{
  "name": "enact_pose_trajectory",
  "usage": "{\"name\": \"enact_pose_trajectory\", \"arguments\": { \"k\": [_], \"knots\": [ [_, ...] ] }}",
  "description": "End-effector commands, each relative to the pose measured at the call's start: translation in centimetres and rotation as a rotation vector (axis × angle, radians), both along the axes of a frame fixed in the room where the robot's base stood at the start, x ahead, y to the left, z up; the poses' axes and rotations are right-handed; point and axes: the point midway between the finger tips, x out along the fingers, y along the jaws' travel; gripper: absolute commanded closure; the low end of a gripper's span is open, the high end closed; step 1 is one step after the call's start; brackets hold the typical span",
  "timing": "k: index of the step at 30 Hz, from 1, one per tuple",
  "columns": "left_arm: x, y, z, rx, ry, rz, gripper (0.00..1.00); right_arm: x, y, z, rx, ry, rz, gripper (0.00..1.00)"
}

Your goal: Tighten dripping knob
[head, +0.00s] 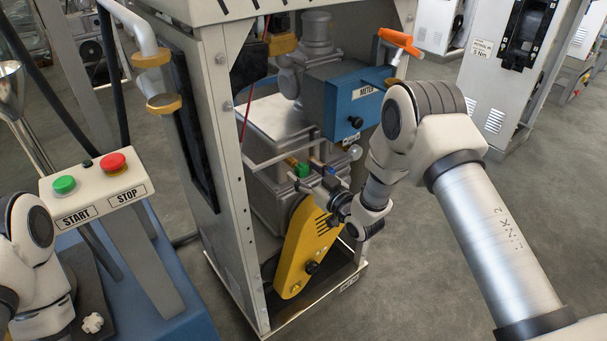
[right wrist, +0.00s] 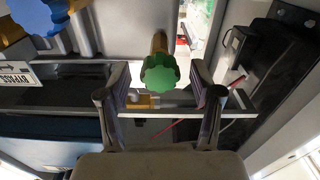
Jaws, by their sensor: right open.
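A green lobed knob (head: 302,170) sits on the pipework inside the dispenser frame. In the right wrist view the green knob (right wrist: 160,75) is on a brass stem, between the fingertips of my right gripper (head: 322,188). The fingers are spread, with a visible gap on each side of the knob. A blue knob (right wrist: 55,12) is at the upper left of that view, near a BYPASS label (right wrist: 27,74). No drip can be made out. My left arm shows at the left edge of the head view, but its gripper does not.
A blue METER box (head: 355,98) and an orange-handled part (head: 400,42) are above my right gripper. A yellow guard (head: 308,247) is below. The frame's grey post (head: 223,150) stands left. A START/STOP panel (head: 97,190) is at left. Grey floor is open at right.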

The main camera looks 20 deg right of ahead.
Motion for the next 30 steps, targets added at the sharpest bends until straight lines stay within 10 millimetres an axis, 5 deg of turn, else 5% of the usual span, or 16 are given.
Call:
{"name": "enact_pose_trajectory", "arguments": {
  "k": [9,14,15,30],
  "knots": [
    [-0.01,0.0,-0.09,0.0,0.0,0.0,0.59,0.76,0.27,-0.04,0.001,0.001,-0.001,0.35],
    [-0.01,0.0,-0.09,0.0,0.0,0.0,0.59,0.74,0.27,-0.04,0.001,0.001,-0.001,0.91],
    [-0.01,0.0,-0.09,0.0,0.0,0.0,0.59,0.74,0.27,-0.04,0.001,0.001,-0.001,0.95],
    [-0.01,0.0,0.05,0.0,0.0,0.0,0.59,0.75,0.26,0.02,0.074,0.027,-0.001,0.95]
  ]
}}
